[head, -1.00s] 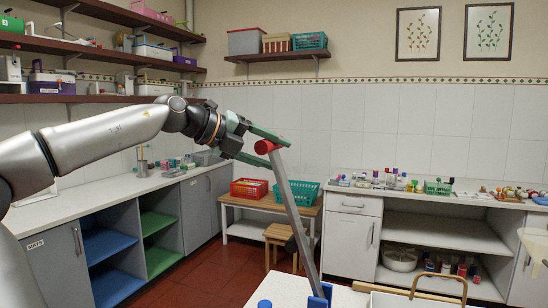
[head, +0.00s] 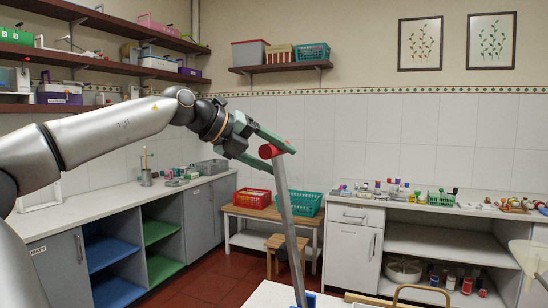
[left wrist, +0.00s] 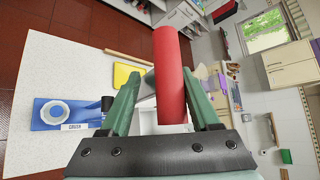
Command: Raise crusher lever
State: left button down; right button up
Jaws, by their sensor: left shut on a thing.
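The crusher lever (head: 290,220) is a long grey bar with a red cylindrical handle (head: 270,151) at its top end. It stands steeply, leaning a little to the left, and its lower end runs out of the bottom of the head view. My left gripper (head: 281,158) is shut on the red handle. In the left wrist view the handle (left wrist: 170,75) lies between the two green fingers. A blue crusher base (left wrist: 52,113) with a small label lies on the white table (left wrist: 65,75) at the left there. My right gripper is not in view.
A cream counter (head: 110,207) runs along the left, and another counter (head: 355,202) with small items stands at the back right. Red (head: 252,199) and teal (head: 300,203) baskets sit on a low bench behind the lever. The space around the handle looks clear.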

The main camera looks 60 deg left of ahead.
pick_arm(q)
jog(key=shift+w+d+f, duration=0.1)
jog(key=shift+d+f, duration=0.15)
jog(key=shift+f, duration=0.45)
jog(key=c, duration=0.5)
grip_release()
jog(key=shift+a+r, duration=0.15)
jog(key=shift+r, duration=0.15)
jog(key=b+v, duration=0.1)
jog(key=v, duration=1.1)
jog(key=shift+r+b, duration=0.1)
jog(key=shift+b, duration=0.3)
